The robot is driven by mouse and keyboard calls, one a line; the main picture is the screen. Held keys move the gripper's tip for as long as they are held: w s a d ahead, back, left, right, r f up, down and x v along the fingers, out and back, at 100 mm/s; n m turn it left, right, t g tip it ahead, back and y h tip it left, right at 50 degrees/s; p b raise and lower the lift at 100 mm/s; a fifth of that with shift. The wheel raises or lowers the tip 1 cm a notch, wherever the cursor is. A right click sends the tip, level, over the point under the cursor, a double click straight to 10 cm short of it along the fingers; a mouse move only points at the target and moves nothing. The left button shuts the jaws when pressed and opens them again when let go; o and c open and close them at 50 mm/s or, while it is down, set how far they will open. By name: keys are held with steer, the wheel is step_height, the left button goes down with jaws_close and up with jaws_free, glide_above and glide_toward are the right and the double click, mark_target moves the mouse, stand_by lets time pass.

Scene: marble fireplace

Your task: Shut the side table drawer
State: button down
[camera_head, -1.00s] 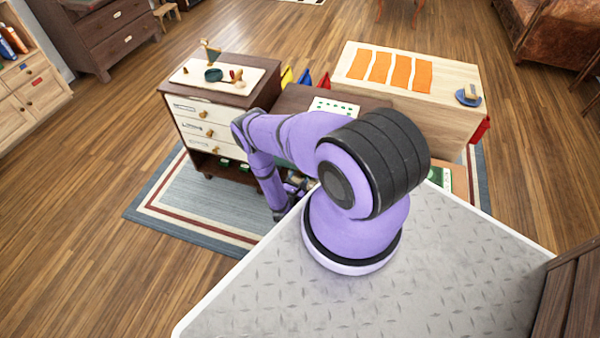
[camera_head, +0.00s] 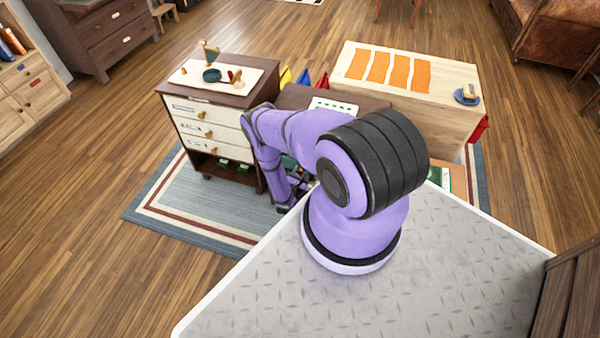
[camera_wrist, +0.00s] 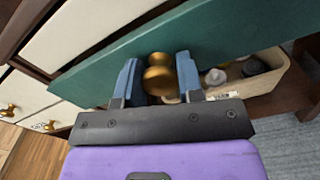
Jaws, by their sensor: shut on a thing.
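A green drawer front (camera_wrist: 220,40) with a round brass knob (camera_wrist: 158,75) spans the wrist view. My gripper (camera_wrist: 158,80) has one blue-grey finger on each side of the knob and is shut on it. A light wooden box-like part (camera_wrist: 268,82) with small grey, dark and white objects shows beside the green front; I cannot tell how far the drawer stands out. In the head view my arm largely hides the gripper and this drawer.
A wooden unit (camera_head: 440,115) with orange strips (camera_head: 395,70) stands at the right. A blue-grey rug (camera_head: 205,205) lies on the open wooden floor.

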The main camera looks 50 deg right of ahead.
steer(key=shift+x, duration=2.5)
steer(key=c, duration=0.8)
jaws_free()
steer(key=shift+d+r, duration=0.1)
steer(key=shift+o, duration=0.2)
steer(key=shift+w, duration=0.15)
steer(key=shift+w+r, duration=0.1)
steer(key=v, duration=1.1)
steer(key=shift+s+f, duration=0.2)
steer(key=shift+s, duration=0.15)
